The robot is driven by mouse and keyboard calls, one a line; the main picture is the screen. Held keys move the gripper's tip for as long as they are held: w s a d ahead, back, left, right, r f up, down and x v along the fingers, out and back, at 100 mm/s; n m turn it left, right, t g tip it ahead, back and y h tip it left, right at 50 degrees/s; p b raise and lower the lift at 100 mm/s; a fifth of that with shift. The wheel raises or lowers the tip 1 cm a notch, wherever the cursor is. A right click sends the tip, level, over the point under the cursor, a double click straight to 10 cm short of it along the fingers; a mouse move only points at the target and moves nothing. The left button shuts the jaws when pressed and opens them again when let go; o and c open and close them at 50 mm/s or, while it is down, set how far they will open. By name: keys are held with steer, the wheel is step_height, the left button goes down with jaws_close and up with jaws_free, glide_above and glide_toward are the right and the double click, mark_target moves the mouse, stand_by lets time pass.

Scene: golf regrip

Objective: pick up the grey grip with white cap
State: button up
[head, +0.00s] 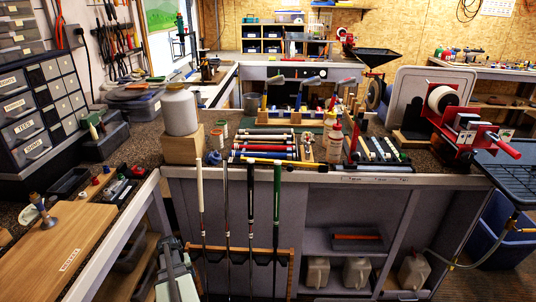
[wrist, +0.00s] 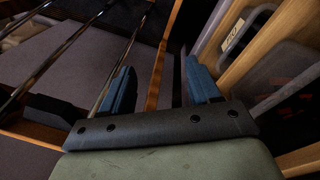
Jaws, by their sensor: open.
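Several loose grips (head: 265,148) lie side by side on the bench, in dark, red, blue and pale colours. I cannot tell for sure which is the grey grip with white cap at this size. My gripper (head: 171,245) is low in front of the bench, left of the standing clubs and well below the loose grips. In the wrist view my gripper (wrist: 157,82) has its two blue fingers wide apart with nothing held between them. No loose grip shows in the wrist view.
Clubs with a white grip (head: 200,188) and a green grip (head: 277,190) stand upright in a wooden rack (head: 262,250) before the bench. A white canister (head: 180,112) on a wooden block stands left of the grips, a spray bottle (head: 335,142) right. Club shafts (wrist: 125,65) show near my fingers.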

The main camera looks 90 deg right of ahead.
step_height(320, 180, up, 28)
steer(key=w+r+n+y, duration=0.1)
steer(key=w+n+y, duration=0.3)
steer(key=n, duration=0.7)
steer(key=w+d+r+n+t+h, duration=0.15)
steer(key=w+d+r+h, duration=0.4)
steer(key=d+r, duration=0.7)
steer(key=w+d+r+n+h, duration=0.2)
steer(key=w+d+r+h, duration=0.1)
steer(key=w+d+r, duration=0.8)
steer(key=w+d+r+n+t+h, duration=0.15)
steer(key=w+d+r+h, duration=0.3)
steer(key=d+r, duration=1)
steer(key=s+d+g, duration=0.2)
steer(key=s+d, duration=0.1)
steer(key=d, duration=0.3)
steer(key=m+g+y, duration=0.4)
steer(key=y, duration=0.6)
glide_toward(265, 132)
steer(key=x, duration=0.3)
steer(key=d+x, duration=0.1)
steer(key=x, duration=0.2)
steer(key=s+x, duration=0.1)
steer(key=x, duration=0.2)
steer(key=shift+d+r, duration=0.2)
steer(key=shift+r, duration=0.1)
steer(key=shift+g, duration=0.3)
steer(key=c, duration=1)
